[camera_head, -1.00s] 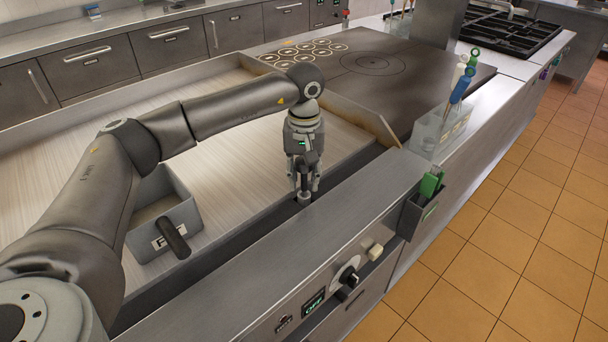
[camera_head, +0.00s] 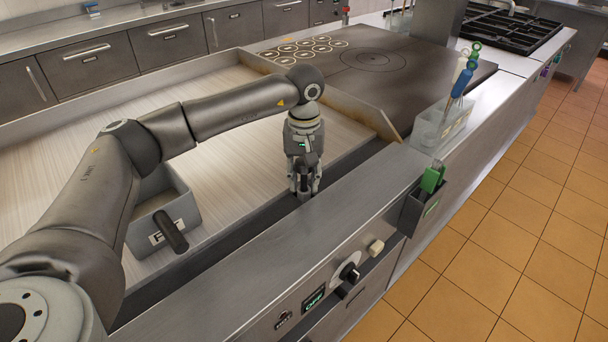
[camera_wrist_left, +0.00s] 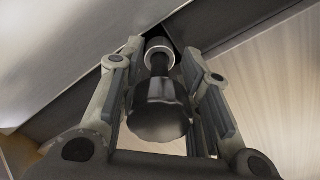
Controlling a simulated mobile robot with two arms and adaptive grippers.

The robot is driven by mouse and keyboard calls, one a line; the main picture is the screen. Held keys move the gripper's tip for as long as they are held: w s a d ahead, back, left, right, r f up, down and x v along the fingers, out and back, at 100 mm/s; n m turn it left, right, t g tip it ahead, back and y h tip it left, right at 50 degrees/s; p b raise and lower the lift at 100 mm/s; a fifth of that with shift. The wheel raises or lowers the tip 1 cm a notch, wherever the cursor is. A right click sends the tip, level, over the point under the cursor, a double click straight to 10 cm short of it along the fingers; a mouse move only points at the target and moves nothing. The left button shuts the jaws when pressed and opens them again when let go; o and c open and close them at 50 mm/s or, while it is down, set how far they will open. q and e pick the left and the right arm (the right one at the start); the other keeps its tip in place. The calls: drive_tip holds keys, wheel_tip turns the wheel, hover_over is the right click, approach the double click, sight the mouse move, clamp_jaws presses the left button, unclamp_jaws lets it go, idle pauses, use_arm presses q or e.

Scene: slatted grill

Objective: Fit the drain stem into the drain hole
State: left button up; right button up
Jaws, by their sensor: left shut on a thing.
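My left gripper (camera_head: 304,186) points down over the dark trough along the front of the slatted grill. In the left wrist view its fingers (camera_wrist_left: 166,92) are on both sides of the drain stem and shut on it. The stem (camera_wrist_left: 158,103) has a wide black knob near the camera, a thin dark shaft and a pale grey ring-shaped end. In the head view only its lower end (camera_head: 304,196) shows below the fingers. My right gripper is not in view.
The trough (camera_head: 240,228) runs between the pale slatted grill (camera_head: 230,160) and the steel front ledge (camera_head: 270,245). A grey bin with a black handle (camera_head: 170,232) stands left of the gripper. A raised plate edge (camera_head: 372,117) is to the right.

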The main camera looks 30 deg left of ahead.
use_arm(q)
drive_tip(key=shift+f+b, duration=0.55)
drive_tip(key=shift+f, duration=0.25)
drive_tip(key=o, duration=1.1)
drive_tip(key=shift+o, duration=0.2)
wheel_tip(320, 180, up, 12)
drive_tip(key=shift+r, duration=0.1)
drive_tip(key=shift+r, duration=0.1)
